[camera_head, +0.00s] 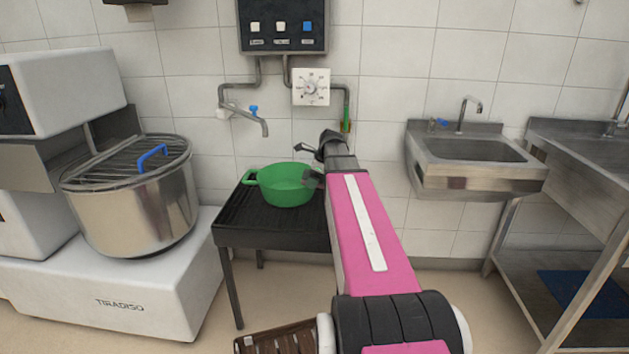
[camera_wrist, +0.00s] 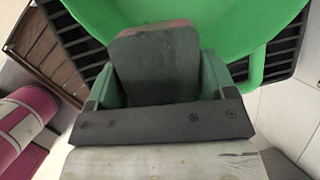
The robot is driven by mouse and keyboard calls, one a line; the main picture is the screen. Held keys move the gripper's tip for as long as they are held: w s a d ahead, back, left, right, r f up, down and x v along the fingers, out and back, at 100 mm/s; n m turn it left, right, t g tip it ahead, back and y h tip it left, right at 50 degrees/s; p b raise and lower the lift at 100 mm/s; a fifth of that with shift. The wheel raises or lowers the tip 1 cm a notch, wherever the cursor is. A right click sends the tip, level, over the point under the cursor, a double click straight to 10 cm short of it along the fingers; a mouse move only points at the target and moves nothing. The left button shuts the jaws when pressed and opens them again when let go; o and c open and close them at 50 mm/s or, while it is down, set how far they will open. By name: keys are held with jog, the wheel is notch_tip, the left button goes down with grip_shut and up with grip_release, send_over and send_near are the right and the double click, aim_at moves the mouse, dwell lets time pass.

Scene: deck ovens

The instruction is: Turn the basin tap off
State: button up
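A wall basin (camera_head: 470,160) of steel hangs at the right.
The pot stands on a black stand (camera_head: 265,238). A second tap with a blue handle (camera_head: 253,110) is on the wall above it. A mixer (camera_head: 130,195) stands left, a steel table (camera_head: 570,255) right. Open floor lies below the basin.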

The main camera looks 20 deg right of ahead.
jog(key=c, duration=0.5)
